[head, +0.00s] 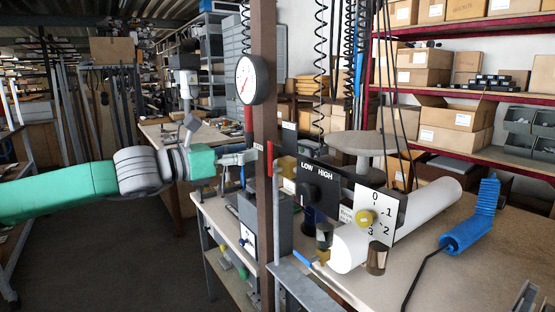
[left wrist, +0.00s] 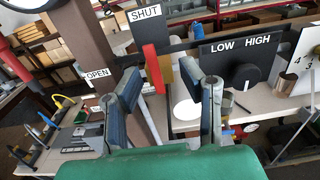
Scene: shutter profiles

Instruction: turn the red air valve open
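The red valve lever (head: 270,158) stands upright by the brown post in the head view. In the left wrist view the lever (left wrist: 152,70) is below the white SHUT label (left wrist: 145,12); the OPEN label (left wrist: 97,73) is to its left. My left gripper (head: 250,156) comes in from the left, with its fingertips close to the lever. In the left wrist view my left gripper (left wrist: 160,80) is open, and the lever appears between its two fingers. I cannot tell whether either finger touches it. The valve body is partly hidden. My right gripper is not recognisable in either view.
A round gauge (head: 252,79) is on the brown post (head: 263,210). A black LOW/HIGH dial panel (head: 318,188) and a numbered white dial plate (head: 380,212) stand right of the lever. A white roll (head: 349,248) and blue coiled hose (head: 470,230) lie on the bench.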

